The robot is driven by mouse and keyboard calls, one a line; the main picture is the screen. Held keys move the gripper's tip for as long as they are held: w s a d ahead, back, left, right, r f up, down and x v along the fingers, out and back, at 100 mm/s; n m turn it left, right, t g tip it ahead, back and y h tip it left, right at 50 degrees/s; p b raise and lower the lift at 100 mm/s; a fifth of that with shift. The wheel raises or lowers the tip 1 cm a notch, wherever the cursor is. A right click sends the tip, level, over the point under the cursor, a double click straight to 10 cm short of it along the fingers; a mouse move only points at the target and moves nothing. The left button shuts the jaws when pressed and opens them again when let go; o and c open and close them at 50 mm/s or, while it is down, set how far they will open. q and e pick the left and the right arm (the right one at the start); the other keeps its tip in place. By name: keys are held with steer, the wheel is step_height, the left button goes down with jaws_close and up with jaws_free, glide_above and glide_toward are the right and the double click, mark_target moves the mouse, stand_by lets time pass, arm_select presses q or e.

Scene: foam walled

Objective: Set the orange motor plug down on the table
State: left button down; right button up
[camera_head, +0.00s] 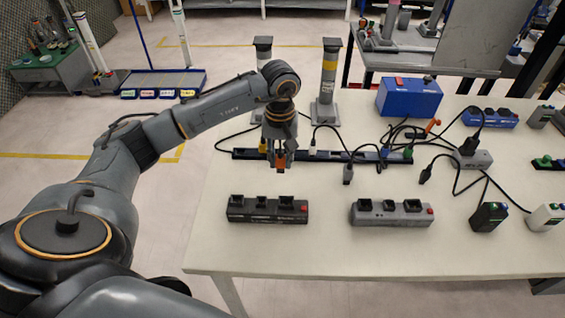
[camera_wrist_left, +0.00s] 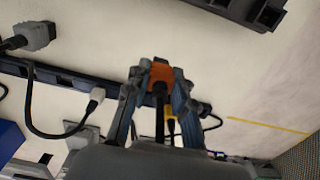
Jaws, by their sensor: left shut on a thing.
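My left gripper (camera_head: 281,163) points down over the left part of the white table (camera_head: 325,245). It is shut on the orange motor plug (camera_wrist_left: 161,75), which sits between the fingertips in the left wrist view. In the head view only a little orange shows at the fingertips, mostly hidden by the fingers. A dark cable runs back from the plug between the fingers. The gripper is between the long dark rail (camera_head: 335,156) and the black socket block (camera_head: 267,209). I cannot tell how far the plug is above the tabletop. My right gripper is not in view.
A grey socket block (camera_head: 391,213) stands right of the black one. A white plug (camera_head: 313,150) and a yellow plug (camera_wrist_left: 170,125) are at the rail. Loose cables and a blue box (camera_head: 409,97) lie further right. The table's front strip is clear.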

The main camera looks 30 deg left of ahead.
arm_select(q)
steer(key=shift+w+a+f, duration=0.15)
steer(key=shift+w+f, duration=0.25)
steer(key=shift+f, duration=0.1)
steer(key=shift+w+a+f, duration=0.15)
steer(key=shift+w+f, duration=0.2)
steer(key=shift+f, duration=0.15)
steer(key=shift+w+a+f, duration=0.1)
steer(key=shift+w+f, duration=0.05)
steer(key=shift+f, duration=0.15)
step_height(320, 180, down, 2)
steer(key=shift+f+p, duration=0.2)
steer(key=shift+p, duration=0.6)
steer(key=shift+f, duration=0.2)
steer(key=shift+f+b, duration=0.25)
steer(key=shift+b, duration=0.15)
steer(key=c, duration=1.1)
jaws_free()
steer(key=shift+r, duration=0.1)
